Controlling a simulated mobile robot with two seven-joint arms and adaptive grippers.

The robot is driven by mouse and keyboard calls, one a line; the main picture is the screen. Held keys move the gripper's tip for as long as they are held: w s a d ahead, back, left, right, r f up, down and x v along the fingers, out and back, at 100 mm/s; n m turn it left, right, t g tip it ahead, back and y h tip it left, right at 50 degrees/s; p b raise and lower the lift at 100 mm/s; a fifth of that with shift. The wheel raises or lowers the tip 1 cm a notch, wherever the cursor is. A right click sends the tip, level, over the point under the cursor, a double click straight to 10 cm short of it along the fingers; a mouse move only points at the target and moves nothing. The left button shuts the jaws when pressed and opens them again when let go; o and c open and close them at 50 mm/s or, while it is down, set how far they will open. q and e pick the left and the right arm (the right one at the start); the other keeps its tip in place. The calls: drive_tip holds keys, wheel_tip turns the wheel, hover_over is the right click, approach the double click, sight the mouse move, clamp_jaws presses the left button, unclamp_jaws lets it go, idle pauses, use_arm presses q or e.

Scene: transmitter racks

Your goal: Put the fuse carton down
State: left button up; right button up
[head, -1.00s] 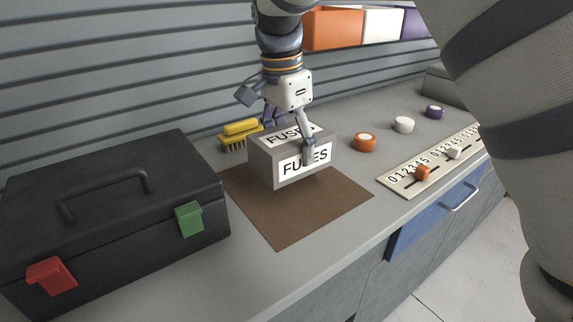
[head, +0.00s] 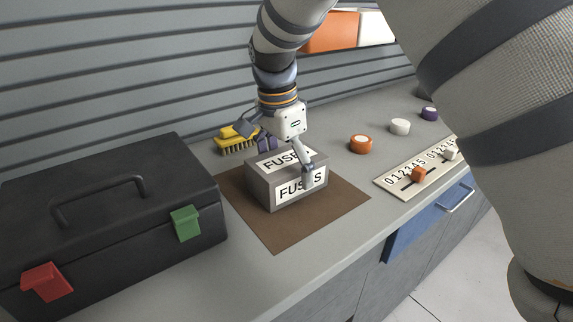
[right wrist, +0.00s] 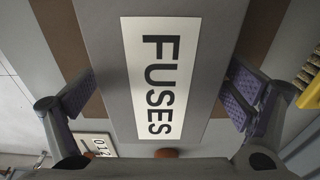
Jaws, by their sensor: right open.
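The fuse carton (head: 290,187) is a grey box with white FUSES labels. It sits upright on the brown mat (head: 280,232), in the middle of the head view. My right gripper (head: 287,160) is above it with a finger on either side. In the right wrist view the carton (right wrist: 112,60) lies between the open fingers, and a gap shows between each pad and its side. My left gripper is not in view.
A black toolbox (head: 60,200) with red and green latches stands at left. A yellow brush (head: 238,147) lies behind the mat. Orange (head: 360,144), white (head: 400,127) and purple (head: 429,113) round pieces and a number-scale panel (head: 390,181) are at right.

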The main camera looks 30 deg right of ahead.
sight(280, 161)
wheel_tip(280, 161, up, 12)
drive_tip(key=a, duration=0.1)
drive_tip(key=shift+a, duration=0.2)
idle(0.3)
